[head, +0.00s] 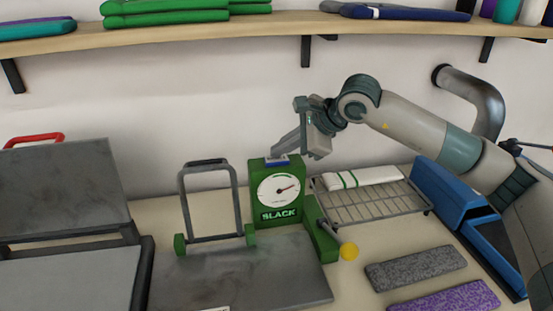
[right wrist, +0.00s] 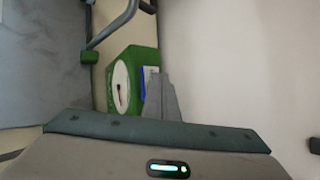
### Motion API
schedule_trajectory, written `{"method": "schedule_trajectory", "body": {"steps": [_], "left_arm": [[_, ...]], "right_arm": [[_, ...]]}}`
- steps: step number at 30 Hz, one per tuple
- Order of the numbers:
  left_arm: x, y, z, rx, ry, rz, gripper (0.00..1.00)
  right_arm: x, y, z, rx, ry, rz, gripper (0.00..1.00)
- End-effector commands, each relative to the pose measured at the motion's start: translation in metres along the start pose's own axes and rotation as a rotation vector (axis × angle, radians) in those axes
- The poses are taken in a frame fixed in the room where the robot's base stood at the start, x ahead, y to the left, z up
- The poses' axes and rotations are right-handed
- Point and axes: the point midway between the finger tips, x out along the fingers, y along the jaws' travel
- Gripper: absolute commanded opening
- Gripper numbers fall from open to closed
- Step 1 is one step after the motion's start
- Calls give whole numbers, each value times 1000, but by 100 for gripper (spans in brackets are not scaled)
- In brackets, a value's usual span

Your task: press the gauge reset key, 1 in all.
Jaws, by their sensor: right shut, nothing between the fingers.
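The green gauge box (head: 262,212) stands on the table behind a grey metal plate, with a round white dial (head: 278,190) and the word SLACK below it. The blue reset key (head: 278,160) is on top of the box. My right gripper (head: 274,157) is shut and empty, its fingertips at the blue key; I cannot tell whether they touch it. In the right wrist view the gauge box (right wrist: 134,62) and the blue key (right wrist: 149,80) show beside the fingers (right wrist: 162,85), which partly cover them. My left gripper is not in view.
A grey frame handle (head: 208,200) stands left of the gauge. A lever with a yellow knob (head: 349,252) sits at front. A shelf (head: 250,30) runs above.

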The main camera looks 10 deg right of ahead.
Motion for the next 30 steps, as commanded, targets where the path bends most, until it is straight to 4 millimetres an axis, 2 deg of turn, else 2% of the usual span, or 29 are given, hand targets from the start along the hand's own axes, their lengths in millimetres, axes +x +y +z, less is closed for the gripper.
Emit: {"method": "schedule_trajectory", "body": {"steps": [20, 30], "left_arm": [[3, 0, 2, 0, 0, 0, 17], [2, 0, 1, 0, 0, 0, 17]], "right_arm": [[2, 2, -2, 0, 1, 1, 0], [-6, -4, 4, 0, 1, 1, 0]]}}
